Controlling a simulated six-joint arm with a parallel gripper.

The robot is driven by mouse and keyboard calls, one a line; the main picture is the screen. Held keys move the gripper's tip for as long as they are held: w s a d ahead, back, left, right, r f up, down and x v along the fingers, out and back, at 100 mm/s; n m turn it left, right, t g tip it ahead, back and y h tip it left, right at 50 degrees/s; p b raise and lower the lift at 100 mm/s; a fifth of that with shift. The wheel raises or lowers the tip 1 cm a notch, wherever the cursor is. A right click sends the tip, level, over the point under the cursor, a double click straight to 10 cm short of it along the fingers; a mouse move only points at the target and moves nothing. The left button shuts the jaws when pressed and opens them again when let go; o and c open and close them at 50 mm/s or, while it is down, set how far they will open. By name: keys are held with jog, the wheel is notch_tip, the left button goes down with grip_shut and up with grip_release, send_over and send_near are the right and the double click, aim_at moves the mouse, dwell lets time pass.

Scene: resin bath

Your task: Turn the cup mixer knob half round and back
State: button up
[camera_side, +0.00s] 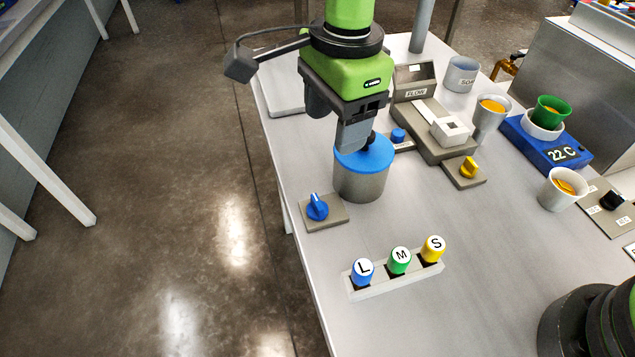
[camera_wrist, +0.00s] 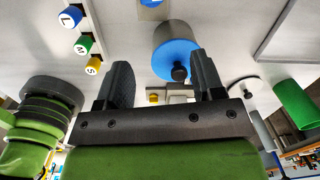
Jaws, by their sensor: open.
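Several turning knobs are in view, and I cannot tell which one belongs to the cup mixer. A blue knob (camera_side: 317,207) sits on a grey plate left of a blue-lidded pot (camera_side: 361,186). A smaller blue knob (camera_side: 398,135) is behind the pot. A yellow knob (camera_side: 469,167) is on a plate to the right, and a black knob (camera_side: 612,200) is at the far right. My gripper (camera_side: 362,145) is open and empty, pointing down over the blue lid. In the wrist view the blue lid (camera_wrist: 175,55) with its black handle lies beyond my open fingers (camera_wrist: 163,72).
A rack (camera_side: 398,278) holds L, M and S bottles in front. A blue 22 C unit (camera_side: 545,145) holds a green cup (camera_side: 551,109). White cups (camera_side: 561,190) with orange contents stand nearby.

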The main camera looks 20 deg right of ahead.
jog(key=m, duration=0.1)
send_over(317, 201)
notch_tip(317, 201, down, 5)
jog(key=shift+r, duration=0.2)
notch_tip(317, 201, down, 10)
jog(key=shift+r, duration=0.1)
jog(key=c, duration=0.9)
